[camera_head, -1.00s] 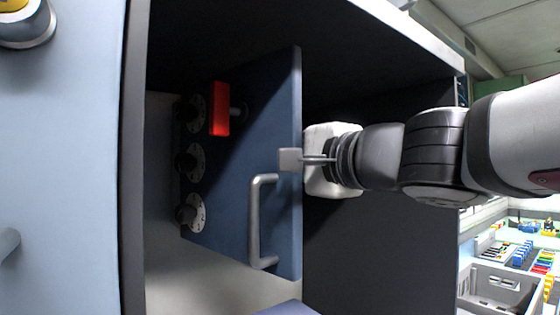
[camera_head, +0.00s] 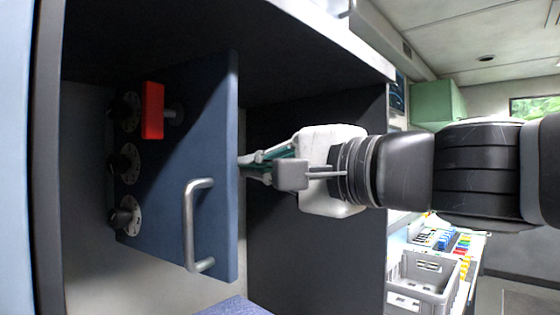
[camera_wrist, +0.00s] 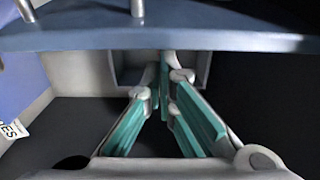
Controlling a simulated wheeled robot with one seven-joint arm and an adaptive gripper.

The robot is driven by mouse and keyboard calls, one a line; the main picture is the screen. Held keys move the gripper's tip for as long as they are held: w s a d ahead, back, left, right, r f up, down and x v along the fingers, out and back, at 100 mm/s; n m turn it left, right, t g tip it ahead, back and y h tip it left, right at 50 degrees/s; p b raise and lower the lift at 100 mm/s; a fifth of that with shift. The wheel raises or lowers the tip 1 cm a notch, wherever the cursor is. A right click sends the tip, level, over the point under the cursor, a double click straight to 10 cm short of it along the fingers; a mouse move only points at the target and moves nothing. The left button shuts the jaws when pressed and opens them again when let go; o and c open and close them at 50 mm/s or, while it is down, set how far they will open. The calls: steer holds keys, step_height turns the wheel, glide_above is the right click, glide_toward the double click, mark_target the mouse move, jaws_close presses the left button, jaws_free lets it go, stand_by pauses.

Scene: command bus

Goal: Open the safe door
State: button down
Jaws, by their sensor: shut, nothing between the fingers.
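The blue safe door (camera_head: 200,150) stands partly swung out inside a dark recess, its free edge toward my arm. A metal bar handle (camera_head: 190,228), a red block (camera_head: 152,110) and several round dials (camera_head: 126,163) sit on its face. My gripper (camera_head: 250,165) is at the door's free edge, with its fingertips at or just behind that edge. In the wrist view the teal-padded fingers (camera_wrist: 163,75) converge, shut and empty, by the door's edge (camera_wrist: 220,38). Whether they touch the door cannot be told. The handle is clear of my fingers.
The dark recess wall (camera_head: 310,250) lies behind my gripper, and a shelf edge (camera_head: 335,35) runs above. A grey crate (camera_head: 420,285) with coloured items beyond stands at lower right. A green cabinet (camera_head: 437,105) hangs at the far right.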

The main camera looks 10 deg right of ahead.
steer(key=p+v, duration=0.5)
steer(key=v, duration=1.1)
stand_by(0.4)
